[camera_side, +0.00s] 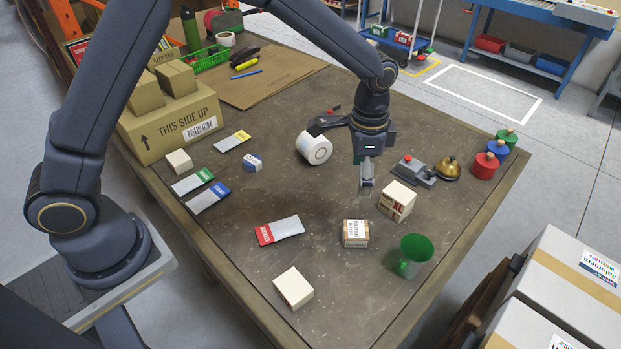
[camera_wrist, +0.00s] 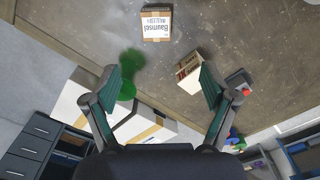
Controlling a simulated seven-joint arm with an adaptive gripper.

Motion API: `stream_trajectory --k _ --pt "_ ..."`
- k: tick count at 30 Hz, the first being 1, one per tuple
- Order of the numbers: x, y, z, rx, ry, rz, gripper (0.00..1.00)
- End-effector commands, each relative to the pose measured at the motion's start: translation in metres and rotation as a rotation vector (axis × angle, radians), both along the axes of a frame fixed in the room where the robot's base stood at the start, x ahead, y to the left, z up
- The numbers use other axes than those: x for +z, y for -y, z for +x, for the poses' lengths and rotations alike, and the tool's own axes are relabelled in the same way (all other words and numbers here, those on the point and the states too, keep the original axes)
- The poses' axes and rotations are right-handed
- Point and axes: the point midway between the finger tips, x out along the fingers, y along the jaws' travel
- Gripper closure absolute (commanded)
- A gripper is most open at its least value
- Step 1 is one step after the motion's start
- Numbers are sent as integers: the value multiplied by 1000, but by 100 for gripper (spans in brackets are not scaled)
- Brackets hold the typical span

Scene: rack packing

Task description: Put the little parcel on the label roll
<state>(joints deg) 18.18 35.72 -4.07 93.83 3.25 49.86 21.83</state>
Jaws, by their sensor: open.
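The little parcel (camera_side: 355,233) is a small brown box with a white printed top, on the table right of centre. It also shows at the top of the wrist view (camera_wrist: 157,23). The label roll (camera_side: 314,149) is a white roll lying on its side near the table's middle, left of my gripper; I cannot find it in the wrist view. My gripper (camera_side: 367,184) is open and empty above the table, behind the parcel and apart from it. In the wrist view its two fingers (camera_wrist: 160,82) are spread wide with nothing between them.
A box marked XL (camera_side: 397,201) and a green cup (camera_side: 412,257) stand close to the parcel. A bell (camera_side: 448,168) and several coloured knobbed weights (camera_side: 485,164) are at the right edge. A red-labelled pouch (camera_side: 279,231) lies left of the parcel. A large carton (camera_side: 172,125) stands back left.

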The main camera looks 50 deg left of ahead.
Motion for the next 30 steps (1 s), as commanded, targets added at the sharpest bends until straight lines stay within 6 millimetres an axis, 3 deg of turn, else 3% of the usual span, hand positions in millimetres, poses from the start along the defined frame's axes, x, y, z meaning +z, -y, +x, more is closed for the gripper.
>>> stream_trajectory --k 5,9,13,18,21,24,30 --pt "75 -43 -23 144 96 -24 15" --pt "136 -88 -69 316 194 -57 15" --pt "170 -123 -123 474 284 -95 15" --pt "184 -152 -186 650 384 -150 15" --pt "181 -160 -211 720 423 -176 15" --pt "178 -164 -224 760 444 -191 12" --pt "176 -165 -230 779 452 -198 10"
